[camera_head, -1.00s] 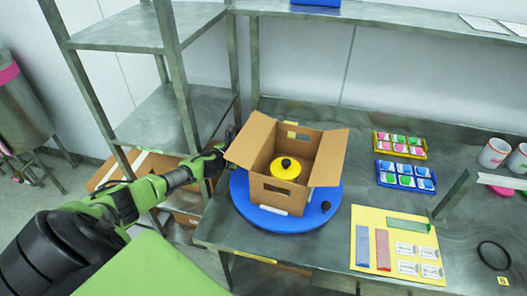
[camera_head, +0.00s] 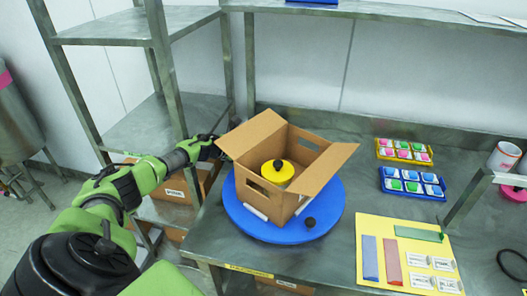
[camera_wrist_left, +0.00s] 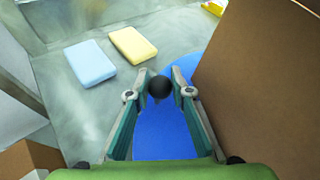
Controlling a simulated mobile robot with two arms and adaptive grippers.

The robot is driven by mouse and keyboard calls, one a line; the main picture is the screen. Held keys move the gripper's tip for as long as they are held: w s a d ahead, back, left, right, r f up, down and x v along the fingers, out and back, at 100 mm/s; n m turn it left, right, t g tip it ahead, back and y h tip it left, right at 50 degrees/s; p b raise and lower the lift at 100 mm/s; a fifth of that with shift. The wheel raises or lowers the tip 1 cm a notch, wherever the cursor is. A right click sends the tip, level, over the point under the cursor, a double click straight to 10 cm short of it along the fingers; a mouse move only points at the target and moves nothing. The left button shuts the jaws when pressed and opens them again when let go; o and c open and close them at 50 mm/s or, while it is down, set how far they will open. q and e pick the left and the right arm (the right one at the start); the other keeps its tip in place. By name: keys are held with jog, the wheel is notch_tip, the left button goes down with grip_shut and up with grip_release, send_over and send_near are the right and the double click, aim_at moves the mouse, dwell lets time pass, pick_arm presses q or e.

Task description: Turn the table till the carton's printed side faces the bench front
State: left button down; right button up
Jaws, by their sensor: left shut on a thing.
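The open brown carton (camera_head: 294,205) stands on the blue round turntable (camera_head: 328,207), turned so a wall with a hand hole faces front-left. No print shows clearly on the visible walls. A yellow round thing with a black knob (camera_head: 277,172) is inside the carton. My left gripper (camera_head: 216,143) is at the turntable's back-left edge. In the left wrist view it is shut on another black rim knob (camera_wrist_left: 159,88), with the carton (camera_wrist_left: 262,80) close on the right. My right gripper is not in view.
A metal rack (camera_head: 165,85) stands left of the bench, close to my left arm. Right of the turntable are a yellow board with coloured strips (camera_head: 372,228) and yellow and blue trays (camera_head: 412,182) of small blocks. The wrist view shows blue and yellow sponge-like blocks (camera_wrist_left: 90,63).

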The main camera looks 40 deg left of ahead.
pick_arm(q)
jog(key=shift+w, duration=0.1)
dwell(0.4)
jog(key=c, duration=1.8)
grip_release()
